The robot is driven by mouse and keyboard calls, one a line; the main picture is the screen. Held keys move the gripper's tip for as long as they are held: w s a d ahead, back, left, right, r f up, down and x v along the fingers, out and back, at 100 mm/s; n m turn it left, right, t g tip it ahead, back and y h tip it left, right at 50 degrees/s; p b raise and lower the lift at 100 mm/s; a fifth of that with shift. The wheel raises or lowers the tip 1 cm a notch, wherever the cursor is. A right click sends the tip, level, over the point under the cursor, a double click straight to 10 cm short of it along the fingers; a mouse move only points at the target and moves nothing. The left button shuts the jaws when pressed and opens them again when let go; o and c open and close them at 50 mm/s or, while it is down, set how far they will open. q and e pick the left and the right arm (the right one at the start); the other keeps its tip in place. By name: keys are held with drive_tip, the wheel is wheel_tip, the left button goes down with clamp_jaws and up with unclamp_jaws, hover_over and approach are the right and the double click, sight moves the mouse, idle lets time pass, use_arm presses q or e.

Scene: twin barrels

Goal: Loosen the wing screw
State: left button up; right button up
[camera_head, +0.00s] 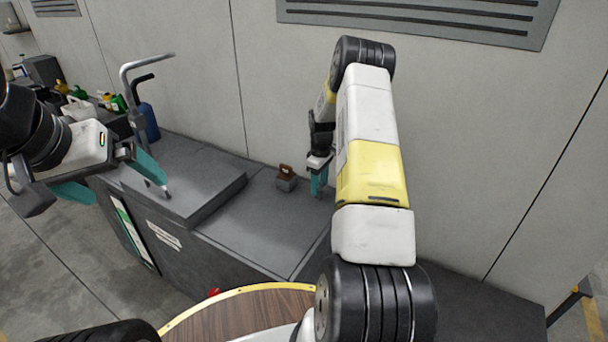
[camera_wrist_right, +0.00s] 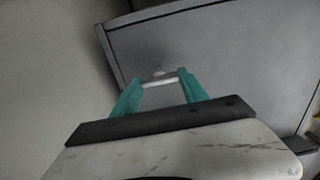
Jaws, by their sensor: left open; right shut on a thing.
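My right gripper (camera_head: 319,184) points down at the grey top near the wall, on the right part of the bench. In the right wrist view, its teal fingers (camera_wrist_right: 160,84) are shut on a small pale metal piece, which looks like the wing screw (camera_wrist_right: 159,80). In the head view this piece is hidden by the fingers. My left gripper (camera_head: 128,190) is open and empty at the left, in front of the raised grey block.
A small brown-topped block (camera_head: 286,178) stands just left of my right gripper. A bent metal handle (camera_head: 128,85) rises behind the raised grey block (camera_head: 190,185). Bottles and cans (camera_head: 80,98) stand at the far left. A round wooden top (camera_head: 240,318) is in front.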

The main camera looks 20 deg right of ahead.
drive_tip(key=shift+r, duration=3.4)
